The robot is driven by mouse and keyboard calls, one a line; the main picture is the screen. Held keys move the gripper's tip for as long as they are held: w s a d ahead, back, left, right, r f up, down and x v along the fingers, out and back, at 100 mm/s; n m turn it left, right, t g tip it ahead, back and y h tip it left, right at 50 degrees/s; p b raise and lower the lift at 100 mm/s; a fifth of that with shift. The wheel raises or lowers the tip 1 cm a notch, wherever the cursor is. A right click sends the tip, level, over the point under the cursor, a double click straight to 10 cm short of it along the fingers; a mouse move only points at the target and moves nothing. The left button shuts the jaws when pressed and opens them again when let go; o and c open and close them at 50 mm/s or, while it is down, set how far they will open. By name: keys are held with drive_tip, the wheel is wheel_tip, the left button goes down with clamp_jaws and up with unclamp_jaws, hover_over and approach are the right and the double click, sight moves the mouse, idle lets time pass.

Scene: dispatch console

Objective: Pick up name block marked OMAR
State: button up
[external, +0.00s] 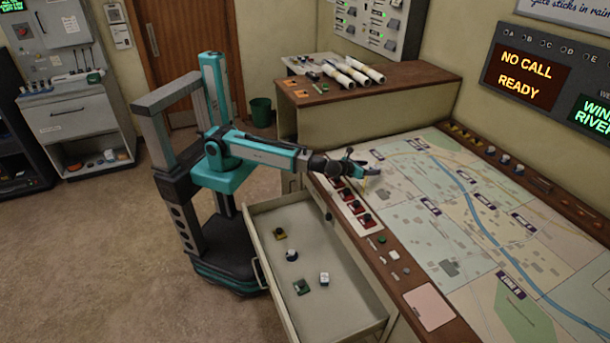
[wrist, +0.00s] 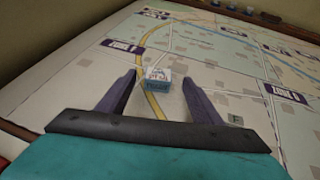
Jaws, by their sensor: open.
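A small block (wrist: 158,84) with a white, lettered top and a blue-teal front face stands on the map table in the wrist view. Its lettering is too blurred to read with certainty as OMAR. My gripper (wrist: 158,79) is open, with its two dark fingers on either side of the block's line and a gap visible to each side. The block appears at or just beyond the fingertips, not gripped. In the external view my gripper (external: 366,165) is low over the near left part of the map, and the block cannot be made out clearly there.
The map table (external: 410,232) carries several dark zone labels and a row of red-buttoned controls (external: 357,207) along its near edge. An open drawer (external: 335,310) holding several small blocks juts out below. A brown-topped cabinet (external: 400,80) with white rolls stands behind.

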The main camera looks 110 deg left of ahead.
sight(375, 167)
drive_tip(key=shift+b+x, duration=1)
drive_tip(key=shift+x, duration=0.45)
drive_tip(key=shift+b+x, duration=0.55)
drive_tip(key=shift+x, duration=0.55)
drive_tip(key=shift+s, duration=0.1)
drive_tip(key=c, duration=1.1)
drive_tip(key=shift+c, duration=0.2)
drive_tip(key=shift+r, duration=4.95)
